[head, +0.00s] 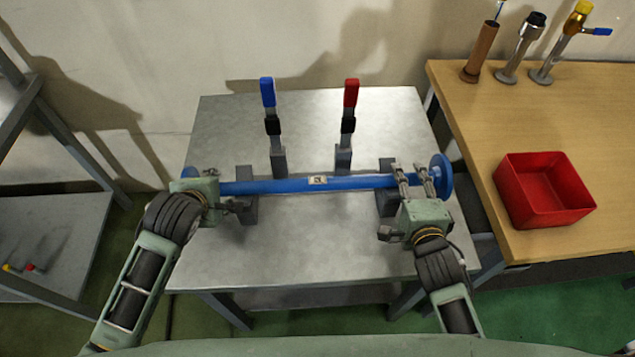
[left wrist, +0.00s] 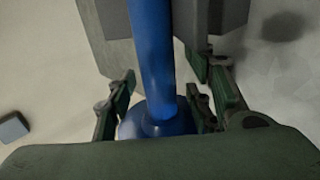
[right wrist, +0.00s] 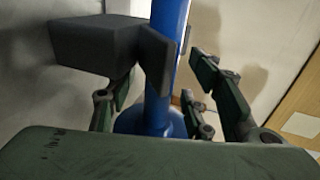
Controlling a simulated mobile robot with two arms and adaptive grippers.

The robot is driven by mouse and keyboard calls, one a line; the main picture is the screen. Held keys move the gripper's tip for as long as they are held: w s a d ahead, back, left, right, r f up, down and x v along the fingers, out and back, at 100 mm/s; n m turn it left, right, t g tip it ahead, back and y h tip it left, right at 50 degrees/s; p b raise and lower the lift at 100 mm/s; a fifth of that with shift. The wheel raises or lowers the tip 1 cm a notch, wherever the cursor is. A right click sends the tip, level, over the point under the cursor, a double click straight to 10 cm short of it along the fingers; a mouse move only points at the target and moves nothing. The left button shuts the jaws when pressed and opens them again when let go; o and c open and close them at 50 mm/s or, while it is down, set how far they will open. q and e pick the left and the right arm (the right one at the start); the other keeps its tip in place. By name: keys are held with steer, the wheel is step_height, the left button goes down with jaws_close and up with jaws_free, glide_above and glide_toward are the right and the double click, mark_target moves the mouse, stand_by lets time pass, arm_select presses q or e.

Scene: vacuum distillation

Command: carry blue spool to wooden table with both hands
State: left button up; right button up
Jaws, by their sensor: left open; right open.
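The blue spool (head: 282,185) is a long rod with a round flange at each end and a small white label in the middle. It lies level across dark support blocks on the grey metal table. My left gripper (head: 228,203) is at its left end, open, with the rod between its fingers near the flange (left wrist: 160,122). My right gripper (head: 411,172) is at its right end, open, its fingers on either side of the rod, close to the flange (right wrist: 150,121). The wooden table (head: 480,145) stands to the right.
Behind the rod stand a blue-handled clamp (head: 272,125) and a red-handled clamp (head: 348,125), both upright. A red bin (head: 544,190) and several upright pipe fittings (head: 521,48) stand on the wooden table. Its top is bare between them. A grey shelf (head: 50,235) stands at the left.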

arm_select(q)
steer(key=shift+c, duration=0.5)
arm_select(e)
steer(key=shift+c, duration=0.5)
arm_select(q)
jaws_close()
arm_select(e)
jaws_close()
arm_select(q)
steer(key=shift+w+r, duration=0.15)
steer(key=shift+r, duration=0.25)
arm_select(e)
steer(key=shift+w+r, duration=0.1)
steer(key=shift+r, duration=0.35)
